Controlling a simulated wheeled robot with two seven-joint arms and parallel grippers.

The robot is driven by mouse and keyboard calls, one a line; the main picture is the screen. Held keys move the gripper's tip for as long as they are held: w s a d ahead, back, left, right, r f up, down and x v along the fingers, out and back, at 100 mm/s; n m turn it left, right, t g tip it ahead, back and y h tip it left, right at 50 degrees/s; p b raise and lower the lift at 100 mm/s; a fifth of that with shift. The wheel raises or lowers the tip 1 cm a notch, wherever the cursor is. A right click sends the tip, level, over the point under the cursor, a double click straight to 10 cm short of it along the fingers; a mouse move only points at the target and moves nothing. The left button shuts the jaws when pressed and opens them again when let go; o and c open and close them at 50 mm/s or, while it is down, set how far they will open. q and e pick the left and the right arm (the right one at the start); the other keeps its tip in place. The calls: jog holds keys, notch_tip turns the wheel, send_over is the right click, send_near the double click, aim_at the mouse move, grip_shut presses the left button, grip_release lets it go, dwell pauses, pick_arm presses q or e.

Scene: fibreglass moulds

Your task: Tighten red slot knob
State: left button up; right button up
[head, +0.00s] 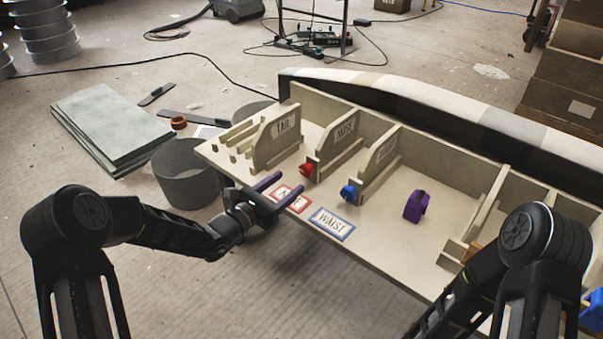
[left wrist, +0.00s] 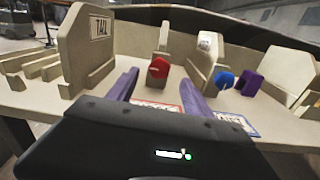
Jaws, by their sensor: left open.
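The red knob (head: 306,170) sits at the front end of a slotted wooden holder on the bench, and a labelled board stands in that slot. In the left wrist view the red knob (left wrist: 158,67) shows beyond and between my fingertips. My left gripper (head: 275,190) is open, its two purple fingers pointing toward the knob, with nothing between them; it is short of the knob. A red-bordered card (head: 291,198) lies under the fingers and is partly hidden. My right arm comes in at the lower right, but its gripper is out of the picture.
A blue knob (head: 348,193) sits on the neighbouring slot to the right, and a purple block (head: 416,206) stands beyond it. A blue-bordered WAIST card (head: 332,223) lies at the bench's front edge. The TAIL board (head: 276,140) stands left of the red knob.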

aim_at(303, 171)
pick_arm(q)
jog(key=b+x, duration=0.1)
jog(key=x, duration=0.5)
jog(key=shift+f+b, duration=0.1)
jog(key=shift+b, duration=0.25)
jog(key=shift+w+d, duration=0.25)
jog(key=shift+w, duration=0.1)
jog(key=shift+c, duration=0.3)
grip_shut()
